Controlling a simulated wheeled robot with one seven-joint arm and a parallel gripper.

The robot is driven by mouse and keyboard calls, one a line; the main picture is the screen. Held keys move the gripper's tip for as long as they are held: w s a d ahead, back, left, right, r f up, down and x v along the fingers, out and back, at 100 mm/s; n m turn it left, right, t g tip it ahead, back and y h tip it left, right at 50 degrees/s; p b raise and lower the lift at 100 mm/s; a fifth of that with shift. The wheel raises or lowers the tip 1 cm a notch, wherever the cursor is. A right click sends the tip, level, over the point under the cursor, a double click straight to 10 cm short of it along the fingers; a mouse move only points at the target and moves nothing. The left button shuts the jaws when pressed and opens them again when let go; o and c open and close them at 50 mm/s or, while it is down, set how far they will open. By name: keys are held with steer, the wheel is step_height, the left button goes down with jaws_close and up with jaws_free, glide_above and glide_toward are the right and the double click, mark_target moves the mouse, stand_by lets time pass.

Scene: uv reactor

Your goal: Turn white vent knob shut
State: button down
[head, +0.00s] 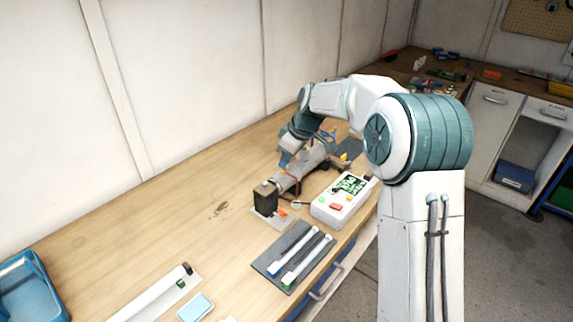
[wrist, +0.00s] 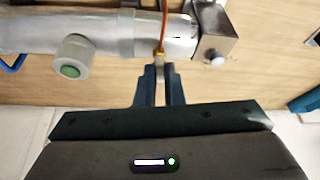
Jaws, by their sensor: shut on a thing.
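The metal reactor tube (wrist: 110,35) runs across the top of the wrist view. My gripper (wrist: 161,74) is at its near side, with its two dark fingers close together. A round white stub (wrist: 217,59) sits on the metal end block to the right. In the head view my gripper (head: 285,160) is over the reactor tube (head: 297,171), partly hidden by my arm.
A port with a green centre (wrist: 70,71) sticks out left of the fingers. In the head view, a black box (head: 266,196) stands at the tube's near end, and a white control box (head: 342,203) is to the right. A dark tray (head: 266,262) holds tubes. The bench at left is mostly clear.

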steer(key=shift+s+m+t+b, duration=0.1)
steer(key=shift+m+t+b, duration=0.35)
steer(key=shift+m, duration=0.75)
steer(key=c, duration=1.5)
jaws_free()
steer(key=shift+a, duration=0.1)
steer(key=shift+c, duration=0.2)
steer(key=shift+r, duration=0.1)
steer(key=b+v, duration=0.1)
steer(key=v, duration=1.2)
steer(key=shift+r, duration=0.45)
steer(key=shift+a, duration=0.15)
